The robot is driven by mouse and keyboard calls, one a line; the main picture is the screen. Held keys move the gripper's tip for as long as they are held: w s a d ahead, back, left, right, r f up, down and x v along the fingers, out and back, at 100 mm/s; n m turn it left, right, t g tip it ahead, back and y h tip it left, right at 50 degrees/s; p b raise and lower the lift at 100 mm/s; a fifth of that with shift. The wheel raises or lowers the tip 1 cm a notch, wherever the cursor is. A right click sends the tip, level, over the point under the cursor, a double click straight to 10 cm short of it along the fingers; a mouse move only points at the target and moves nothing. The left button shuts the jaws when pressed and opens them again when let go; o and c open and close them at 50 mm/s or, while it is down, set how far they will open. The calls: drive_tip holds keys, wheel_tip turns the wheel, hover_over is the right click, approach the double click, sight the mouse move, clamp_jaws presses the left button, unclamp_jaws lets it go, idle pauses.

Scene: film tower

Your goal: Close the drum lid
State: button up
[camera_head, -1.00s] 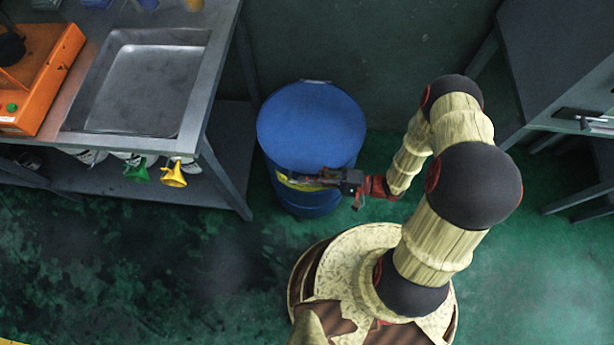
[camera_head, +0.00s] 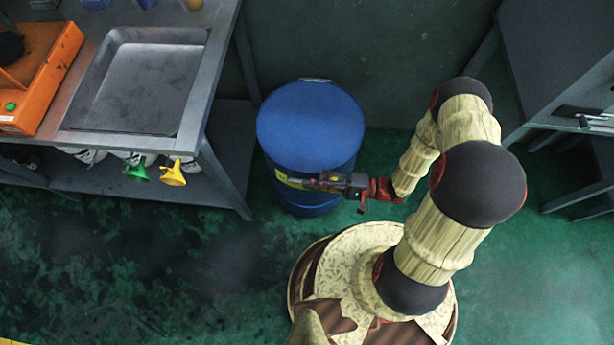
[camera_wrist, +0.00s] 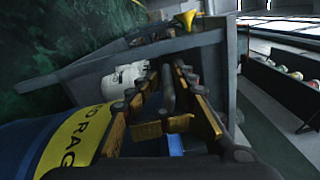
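A blue drum (camera_head: 313,204) stands on the green floor, with a yellow label on its front side. Its round blue lid (camera_head: 311,125) covers the top and looks flat; I cannot tell from above whether a small gap remains at the rim. A pale fitting shows at the lid's back edge. My gripper (camera_head: 322,181) is in front of the drum, below the lid's front edge, by the label. In the wrist view my gripper (camera_wrist: 167,68) has its fingers apart with nothing visibly held between them. The drum's blue side and yellow label (camera_wrist: 75,140) lie to their left.
A metal table with a sink (camera_head: 138,80) and an orange device (camera_head: 38,75) stands left of the drum. Green and yellow funnels (camera_head: 173,173) are beneath it. A grey cabinet (camera_head: 560,60) stands at the right. The floor at front left is clear.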

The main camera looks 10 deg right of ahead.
drive_tip(key=d, duration=1)
drive_tip(key=shift+s, duration=0.3)
drive_tip(key=shift+d, duration=0.1)
